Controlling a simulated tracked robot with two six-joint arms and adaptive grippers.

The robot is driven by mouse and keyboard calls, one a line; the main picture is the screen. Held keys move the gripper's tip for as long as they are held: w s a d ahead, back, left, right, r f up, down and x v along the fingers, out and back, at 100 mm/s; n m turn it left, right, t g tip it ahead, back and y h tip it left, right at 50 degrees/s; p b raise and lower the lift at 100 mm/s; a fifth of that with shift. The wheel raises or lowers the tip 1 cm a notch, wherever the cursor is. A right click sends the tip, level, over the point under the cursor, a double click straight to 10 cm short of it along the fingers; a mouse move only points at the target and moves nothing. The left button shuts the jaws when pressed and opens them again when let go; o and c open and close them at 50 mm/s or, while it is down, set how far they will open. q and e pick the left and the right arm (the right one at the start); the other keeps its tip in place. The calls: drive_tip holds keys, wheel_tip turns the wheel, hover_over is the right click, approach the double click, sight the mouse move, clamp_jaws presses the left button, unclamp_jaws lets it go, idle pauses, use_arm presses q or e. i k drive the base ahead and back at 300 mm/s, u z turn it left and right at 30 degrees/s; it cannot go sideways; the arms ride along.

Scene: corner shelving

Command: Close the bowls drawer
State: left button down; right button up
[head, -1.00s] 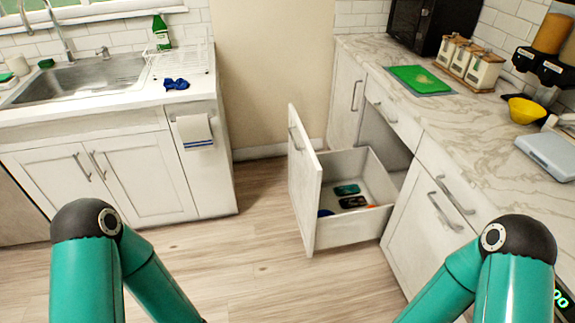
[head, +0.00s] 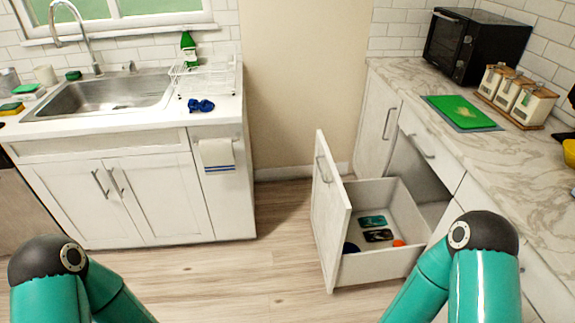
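The open drawer (head: 372,266) is pulled far out of the right-hand counter, low down. Its white front panel (head: 330,215) with a metal handle (head: 323,170) faces left into the room. Inside lie a teal flat item (head: 372,221), a dark flat item (head: 378,236), a dark blue round thing (head: 350,248) and an orange one (head: 398,243). I cannot tell for sure whether any of these is a bowl. Both my arms show at the bottom of the head view, but both grippers are outside the picture.
The right counter (head: 450,98) holds a green cutting board (head: 460,112), white canisters (head: 515,92) and a black oven (head: 475,45). The sink cabinet (head: 130,200) stands at the left. Wooden floor (head: 235,275) is clear between the cabinet and the drawer.

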sight(337, 206)
drive_tip(key=u, duration=0.1)
drive_tip(key=i, duration=1.15)
drive_tip(key=z, duration=0.65)
drive_tip(key=i, duration=0.55)
drive_tip(key=z, duration=0.4)
drive_tip(key=k, duration=0.9)
drive_tip(key=z, duration=0.2)
drive_tip(key=i, duration=0.9)
drive_tip(key=u, duration=0.1)
